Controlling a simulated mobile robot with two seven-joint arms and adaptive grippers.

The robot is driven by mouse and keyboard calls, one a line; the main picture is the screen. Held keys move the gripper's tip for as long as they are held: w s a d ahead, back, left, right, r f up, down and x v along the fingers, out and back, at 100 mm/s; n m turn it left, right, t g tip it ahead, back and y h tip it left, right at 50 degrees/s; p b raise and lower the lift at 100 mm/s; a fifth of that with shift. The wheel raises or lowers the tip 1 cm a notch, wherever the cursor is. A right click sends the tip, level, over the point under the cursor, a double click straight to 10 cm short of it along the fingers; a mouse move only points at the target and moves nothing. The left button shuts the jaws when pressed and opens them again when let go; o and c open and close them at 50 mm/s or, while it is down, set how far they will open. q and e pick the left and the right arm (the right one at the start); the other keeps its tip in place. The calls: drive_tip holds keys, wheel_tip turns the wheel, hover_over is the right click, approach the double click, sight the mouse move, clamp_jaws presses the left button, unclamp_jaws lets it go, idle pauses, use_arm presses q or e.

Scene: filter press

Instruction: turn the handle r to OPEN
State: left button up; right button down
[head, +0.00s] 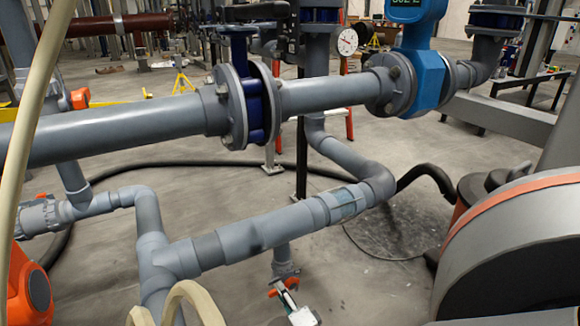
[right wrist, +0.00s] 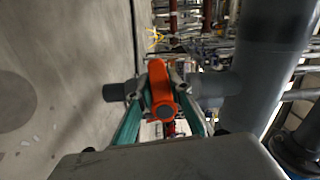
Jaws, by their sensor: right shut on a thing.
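The orange valve handle (right wrist: 160,92), which I take to be handle r, sits between the two teal-sided fingers of my right gripper (right wrist: 163,78) in the right wrist view. The fingers are shut on it from both sides. A grey pipe stub runs behind it into a thick grey vertical pipe (right wrist: 260,60). In the head view my right gripper (head: 284,287) is small at the bottom, below the grey pipework. Part of the orange handle (head: 274,291) shows beside its fingers. Any OPEN marking cannot be read. My left gripper is not in view.
A grey pipe (head: 130,128) with a blue-bodied flange crosses above, and a lower grey pipe (head: 270,229) runs slantwise below it. Another orange-handled valve (head: 40,214) is at left. A large dark drum-shaped body (head: 520,250) stands at right. Bare floor (head: 350,275) shows between.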

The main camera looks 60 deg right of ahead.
sight(293, 289)
drive_tip(key=n, duration=0.1)
drive_tip(key=f+n, duration=0.1)
drive_tip(key=n, duration=0.3)
drive_tip(key=shift+s+d+f, duration=0.2)
drive_tip(key=shift+d+f, duration=0.15)
drive_tip(key=shift+f, duration=0.05)
drive_tip(key=d+n, duration=0.1)
drive_tip(key=n, duration=0.3)
drive_tip(key=s+d+n, duration=0.1)
drive_tip(key=n, duration=0.3)
drive_tip(key=d+f+n, duration=0.1)
drive_tip(key=n, duration=0.3)
drive_tip(key=shift+s+d+f, duration=0.1)
drive_tip(key=shift+s+d, duration=0.2)
drive_tip(key=c, duration=1.5)
unclamp_jaws()
drive_tip(key=shift+a+f+n, duration=0.1)
drive_tip(key=shift+n, duration=0.2)
